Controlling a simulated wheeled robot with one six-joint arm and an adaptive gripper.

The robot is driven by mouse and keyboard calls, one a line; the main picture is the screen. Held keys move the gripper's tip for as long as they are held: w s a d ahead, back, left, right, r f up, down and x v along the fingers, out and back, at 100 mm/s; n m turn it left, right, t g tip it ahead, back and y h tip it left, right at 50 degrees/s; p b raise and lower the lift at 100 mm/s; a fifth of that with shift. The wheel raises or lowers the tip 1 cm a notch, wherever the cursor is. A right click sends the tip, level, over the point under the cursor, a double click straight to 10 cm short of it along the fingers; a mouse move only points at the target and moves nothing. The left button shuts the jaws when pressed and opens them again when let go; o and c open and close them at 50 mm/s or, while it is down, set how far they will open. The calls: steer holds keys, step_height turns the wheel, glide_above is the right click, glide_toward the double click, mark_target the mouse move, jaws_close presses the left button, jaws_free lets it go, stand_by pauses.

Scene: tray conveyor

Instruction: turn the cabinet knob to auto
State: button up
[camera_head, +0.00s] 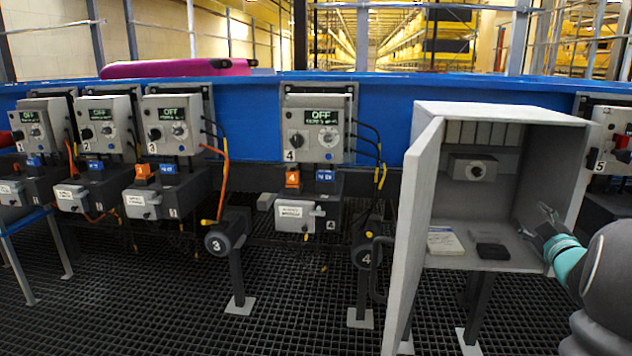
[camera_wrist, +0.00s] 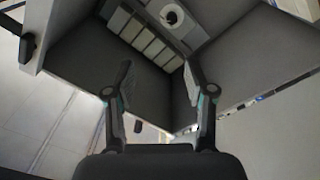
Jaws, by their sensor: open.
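The grey cabinet (camera_head: 580,180) stands open at the right, its door (camera_head: 415,240) swung out to the left. Inside on the back wall is a small grey box with a round knob (camera_head: 476,170). Its setting and labels are too small to read.
A white booklet (camera_head: 445,241) and a dark flat object (camera_head: 490,250) lie on the cabinet floor. The cabinet's right wall is close to my gripper. Control boxes, such as number 4 (camera_head: 317,130), line the blue conveyor (camera_head: 250,110) to the left.

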steer(key=s+d+f+m+g+h, duration=0.2)
steer(key=d+f+m+g, duration=0.1)
steer(key=f, duration=0.2)
steer(key=s+d+f+m+g+h, duration=0.2)
steer(key=s+f+m+g, duration=0.1)
steer(key=f, duration=0.2)
steer(key=s+a+f+m+g, duration=0.3)
steer(key=s+a+f+g, duration=0.1)
steer(key=s+g, duration=0.15)
steer(key=s+a+r+n+y, duration=0.1)
steer(key=s+a, duration=0.5)
steer(key=a, duration=0.7)
steer(key=s+a+r+n+g+y+p, duration=0.1)
steer(key=s+a+y, duration=0.3)
steer(key=a, duration=1)
steer(key=s+a+r+y, duration=0.3)
steer(key=s+a, duration=0.5)
steer(key=a, duration=0.6)
steer(key=shift+a+n, duration=0.2)
steer(key=shift+n, duration=0.2)
steer(key=shift+s, duration=0.1)
steer(key=shift+c, duration=1.2)
steer(key=shift+d, duration=0.2)
